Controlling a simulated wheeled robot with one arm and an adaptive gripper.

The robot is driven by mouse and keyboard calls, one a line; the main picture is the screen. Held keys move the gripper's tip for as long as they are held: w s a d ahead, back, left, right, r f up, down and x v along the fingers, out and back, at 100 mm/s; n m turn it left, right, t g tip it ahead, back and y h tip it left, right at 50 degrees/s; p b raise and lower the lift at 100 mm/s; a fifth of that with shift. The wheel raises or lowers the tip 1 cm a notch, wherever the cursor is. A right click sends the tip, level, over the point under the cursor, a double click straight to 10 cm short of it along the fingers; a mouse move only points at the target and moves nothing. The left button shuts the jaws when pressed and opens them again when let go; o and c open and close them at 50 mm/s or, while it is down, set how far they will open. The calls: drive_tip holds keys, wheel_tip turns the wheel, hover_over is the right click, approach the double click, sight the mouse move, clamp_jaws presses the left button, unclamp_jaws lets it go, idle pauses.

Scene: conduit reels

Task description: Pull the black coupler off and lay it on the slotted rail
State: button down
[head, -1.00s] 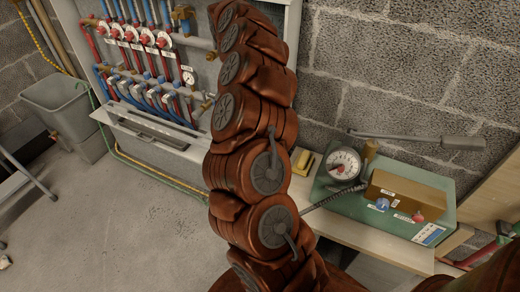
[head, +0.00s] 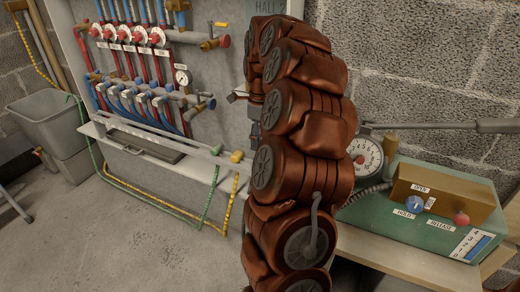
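My arm crosses the middle of the head view. A small part of my gripper (head: 240,97) shows at the arm's left edge, in front of the manifold panel. Its fingers are too small and too covered to tell open from shut. The pale slotted rail (head: 190,141) runs along the front of the ledge below the manifold. A green coupler (head: 216,150) and a yellow coupler (head: 237,156) sit at its right end, with hoses hanging down. I cannot make out the black coupler; my arm may hide it.
The manifold (head: 135,65) carries red and blue hoses, valves and a gauge (head: 182,77). A grey bin (head: 50,122) stands at left. A green pump unit (head: 432,232) with a dial and long lever lies on the right bench. The floor in front is clear.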

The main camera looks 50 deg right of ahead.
drive_tip(key=shift+w+d+f, duration=0.1)
drive_tip(key=shift+w+d, duration=0.05)
wheel_tip(320, 180, down, 7)
drive_tip(key=b, duration=0.2)
drive_tip(key=shift+b, duration=0.3)
drive_tip(key=shift+f, duration=0.35)
idle(0.8)
drive_tip(key=shift+c, duration=1.4)
unclamp_jaws()
drive_tip(key=shift+r, duration=0.1)
wheel_tip(320, 180, up, 7)
drive_tip(key=shift+r, duration=0.15)
